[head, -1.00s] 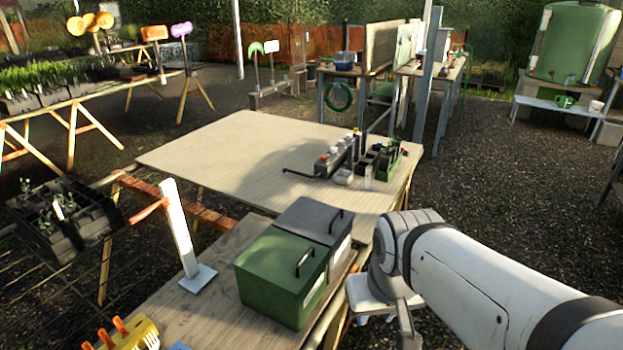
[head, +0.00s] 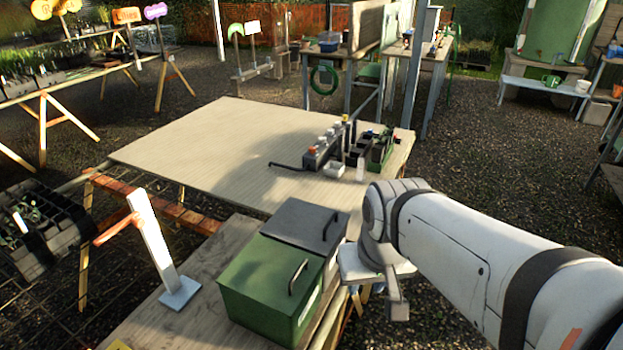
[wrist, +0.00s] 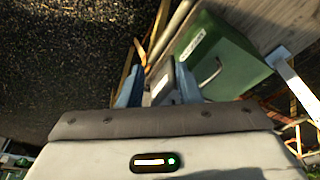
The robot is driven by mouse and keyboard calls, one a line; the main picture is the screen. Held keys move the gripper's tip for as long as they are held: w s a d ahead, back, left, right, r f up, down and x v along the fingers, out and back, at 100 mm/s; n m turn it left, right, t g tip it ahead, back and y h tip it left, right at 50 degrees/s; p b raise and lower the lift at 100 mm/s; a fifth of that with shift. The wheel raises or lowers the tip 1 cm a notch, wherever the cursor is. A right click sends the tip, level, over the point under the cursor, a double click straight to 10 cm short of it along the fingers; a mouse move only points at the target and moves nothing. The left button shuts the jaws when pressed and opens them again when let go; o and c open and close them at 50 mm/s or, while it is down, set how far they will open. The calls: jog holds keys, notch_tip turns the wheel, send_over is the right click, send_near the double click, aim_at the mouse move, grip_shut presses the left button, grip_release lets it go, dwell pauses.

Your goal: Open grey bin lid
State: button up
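The grey bin (head: 303,222) stands on a wooden bench behind the green bin, touching or almost touching it. Its flat dark grey lid is shut and has a black bar handle (head: 331,226) near the right edge. The green bin (head: 262,277) also has a shut lid with a similar handle. In the wrist view, my gripper (wrist: 158,88) is open and empty, its two blue-grey fingers apart. Part of the grey bin (wrist: 160,84) shows between them, and the green bin (wrist: 218,58) is to the right. In the head view, my arm's end is just right of the grey bin; the fingers are unclear there.
The bench (head: 180,318) carries a white post on a base (head: 158,250) left of the bins. Behind is a large pale table (head: 200,150) with small pots and racks (head: 350,150) at its right side. Dark gravel ground (head: 480,170) is open to the right.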

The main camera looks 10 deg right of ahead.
jog(key=w+r+m+g+y, duration=0.15)
jog(key=w+m, duration=0.25)
jog(key=w, duration=1.2)
jog(key=m, duration=0.3)
send_near(332, 220)
jog(key=f, duration=0.5)
jog(key=a+f, duration=0.1)
jog(key=f, duration=0.1)
jog(key=shift+w+f, duration=0.25)
jog(key=shift+w, duration=0.15)
jog(key=shift+c, duration=0.2)
grip_shut()
jog(key=shift+d, duration=0.1)
